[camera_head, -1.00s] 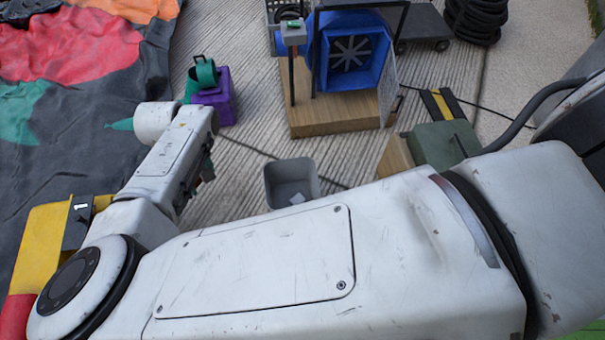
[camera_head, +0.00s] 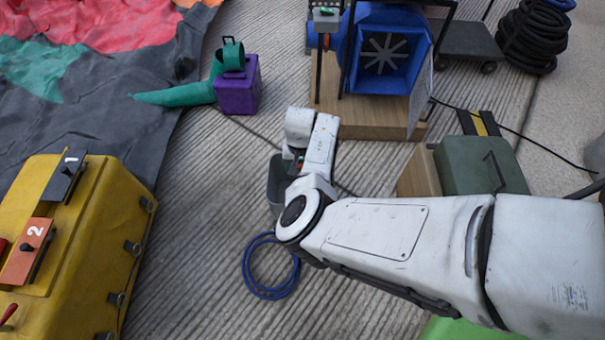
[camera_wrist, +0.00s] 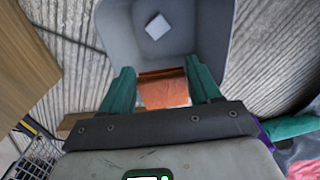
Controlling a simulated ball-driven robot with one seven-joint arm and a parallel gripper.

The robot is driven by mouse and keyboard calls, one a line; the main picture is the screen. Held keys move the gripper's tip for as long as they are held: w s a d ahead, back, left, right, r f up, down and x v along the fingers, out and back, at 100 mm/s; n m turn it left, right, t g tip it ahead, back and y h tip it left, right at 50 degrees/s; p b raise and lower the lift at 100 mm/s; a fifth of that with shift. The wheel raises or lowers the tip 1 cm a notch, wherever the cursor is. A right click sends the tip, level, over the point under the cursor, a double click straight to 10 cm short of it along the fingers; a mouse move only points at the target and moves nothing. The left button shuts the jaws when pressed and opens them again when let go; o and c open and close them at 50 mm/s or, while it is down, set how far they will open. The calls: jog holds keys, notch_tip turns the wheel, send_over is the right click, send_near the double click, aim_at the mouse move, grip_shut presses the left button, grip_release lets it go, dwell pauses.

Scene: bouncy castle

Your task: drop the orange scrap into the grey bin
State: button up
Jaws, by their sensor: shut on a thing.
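The orange scrap (camera_wrist: 163,88) shows in the wrist view between the two green fingers of my gripper (camera_wrist: 164,84), which is shut on it. The grey bin (camera_wrist: 185,45) is below the fingers in the wrist view, its open mouth facing the camera, and the scrap appears over its near part. A small white piece (camera_wrist: 157,27) lies inside the bin. In the head view the bin (camera_head: 277,184) stands on the ribbed floor, mostly hidden by my arm. The scrap and the fingertips are hidden there.
A yellow case (camera_head: 105,225) with numbered levers is at the left. A blue hose coil (camera_head: 270,268) lies in front of the bin. A blue fan (camera_head: 385,55) on a wooden base (camera_head: 330,100) stands behind. A purple block (camera_head: 238,92) and a green box (camera_head: 480,165) flank the area.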

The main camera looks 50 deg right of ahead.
notch_tip(320, 180, down, 7)
jog(key=b, duration=0.7)
jog(key=shift+s, duration=0.3)
jog(key=shift+d, duration=0.1)
jog(key=o, duration=1.1)
notch_tip(320, 180, up, 11)
jog(key=p, duration=0.6)
jog(key=shift+f, duration=0.15)
